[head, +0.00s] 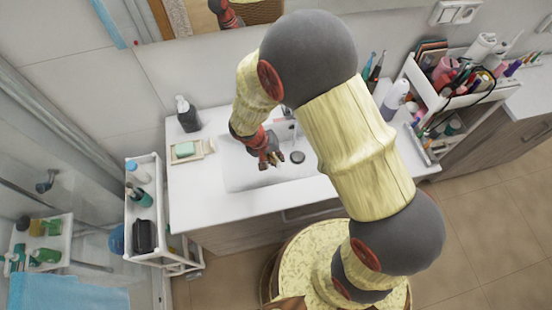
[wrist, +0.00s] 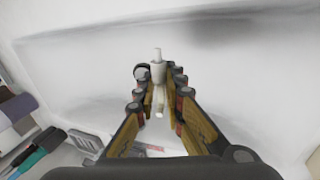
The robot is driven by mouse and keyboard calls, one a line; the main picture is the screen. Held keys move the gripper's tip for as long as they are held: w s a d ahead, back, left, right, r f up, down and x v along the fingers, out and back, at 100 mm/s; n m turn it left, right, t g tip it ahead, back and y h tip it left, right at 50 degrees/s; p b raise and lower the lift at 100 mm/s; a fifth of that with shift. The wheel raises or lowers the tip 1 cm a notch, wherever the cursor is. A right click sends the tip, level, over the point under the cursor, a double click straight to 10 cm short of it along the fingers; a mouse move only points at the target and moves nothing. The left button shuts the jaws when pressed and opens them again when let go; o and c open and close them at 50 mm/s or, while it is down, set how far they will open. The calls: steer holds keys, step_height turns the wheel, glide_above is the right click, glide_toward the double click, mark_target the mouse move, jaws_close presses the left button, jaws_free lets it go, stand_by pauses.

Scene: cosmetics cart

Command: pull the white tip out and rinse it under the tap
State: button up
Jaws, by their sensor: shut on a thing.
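My gripper (wrist: 159,76) is shut on the small white tip (wrist: 158,70) in the wrist view. The tip has a narrower end pointing away from me and a paler, thin part running back between the fingers. In the head view my gripper (head: 268,160) hangs over the white sink basin (head: 240,180), left of the dark round drain (head: 297,157). The tip cannot be made out there. The tap (head: 287,114) is behind the gripper at the back of the sink, partly hidden by my arm. I cannot make out any running water.
A soap dish with green soap (head: 185,149) and a dark bottle (head: 188,115) stand left of the sink. A white cart (head: 131,190) is at the left. A crowded cosmetics organizer (head: 425,95) is at the right. The front left counter is clear.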

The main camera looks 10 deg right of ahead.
steer(key=w+d+f, duration=0.2)
steer(key=w+d, duration=0.7)
steer(key=d, duration=0.1)
steer(key=shift+w+p, duration=0.25)
steer(key=shift+p, duration=0.1)
stand_by(0.6)
steer(key=shift+d+f, duration=0.1)
steer(key=shift+d, duration=0.1)
stand_by(0.3)
steer(key=shift+s+d+b, duration=0.15)
steer(key=shift+d+b, duration=0.2)
steer(key=shift+d, duration=0.1)
steer(key=shift+a, duration=0.1)
steer(key=shift+a, duration=0.5)
steer(key=shift+b, duration=0.35)
